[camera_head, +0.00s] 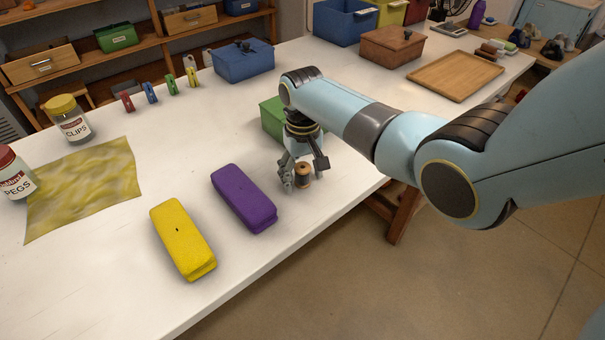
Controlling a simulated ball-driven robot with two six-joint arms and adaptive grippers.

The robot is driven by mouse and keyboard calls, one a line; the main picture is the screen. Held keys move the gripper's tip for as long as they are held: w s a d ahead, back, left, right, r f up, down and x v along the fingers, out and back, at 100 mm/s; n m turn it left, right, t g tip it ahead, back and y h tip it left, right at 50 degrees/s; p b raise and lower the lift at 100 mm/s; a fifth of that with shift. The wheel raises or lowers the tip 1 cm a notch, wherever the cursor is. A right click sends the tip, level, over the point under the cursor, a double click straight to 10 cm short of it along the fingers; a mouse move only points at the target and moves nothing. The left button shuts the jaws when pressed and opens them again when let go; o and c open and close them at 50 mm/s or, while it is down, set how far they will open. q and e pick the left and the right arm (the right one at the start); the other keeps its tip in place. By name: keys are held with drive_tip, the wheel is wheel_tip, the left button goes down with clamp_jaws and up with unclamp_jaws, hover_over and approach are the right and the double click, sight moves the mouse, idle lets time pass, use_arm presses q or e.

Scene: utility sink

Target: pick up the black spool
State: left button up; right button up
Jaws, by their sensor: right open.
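A small spool (303,176) stands upright on the white table near its right edge. It looks brown with a darker middle, and at this size I cannot tell whether its thread is black. My right gripper (302,172) points down at the spool, with its fingers open. One finger is to the left of the spool and the other is up to its right. I cannot tell whether either finger touches it. My left gripper is not in view.
A purple case (244,198) and a yellow case (182,239) lie left of the spool. A green box (272,118) is partly hidden behind my right gripper. A yellow cloth (84,189), jars and several coloured clips are farther left.

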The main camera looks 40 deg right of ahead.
drive_tip(key=shift+f, duration=0.1)
drive_tip(key=shift+c, duration=0.2)
drive_tip(key=c, duration=1)
drive_tip(key=shift+o, duration=0.2)
